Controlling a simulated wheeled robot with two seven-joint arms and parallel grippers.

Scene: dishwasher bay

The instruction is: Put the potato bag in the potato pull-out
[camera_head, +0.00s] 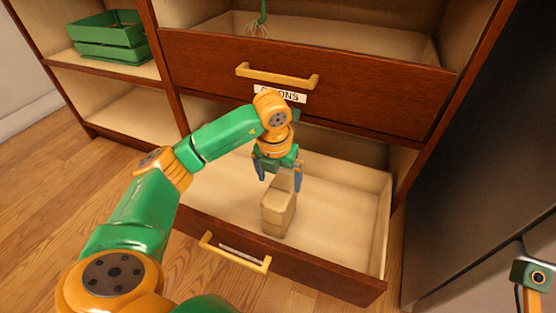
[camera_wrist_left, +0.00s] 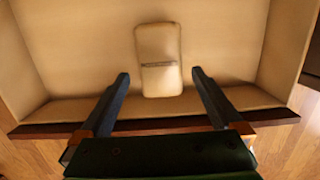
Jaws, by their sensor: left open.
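The potato bag (camera_head: 277,211), a tan block-like bag, stands in the open lower pull-out (camera_head: 340,215). It also shows in the left wrist view (camera_wrist_left: 158,50), on the pull-out's floor near its front wall. The lower pull-out's label is too oblique to read. My left gripper (camera_head: 280,182) is open just above the bag. In the left wrist view its fingers (camera_wrist_left: 160,78) are spread apart, with the bag beyond them and nothing between them. At the head view's right edge a green and orange part of my right arm shows, without fingers.
Above is an open upper drawer (camera_head: 390,85) with a partly hidden label ending in "ONS" and a green sprouting item (camera_head: 259,22) inside. A green crate (camera_head: 110,38) sits on the left shelf. A dark panel (camera_head: 480,150) stands close on the right.

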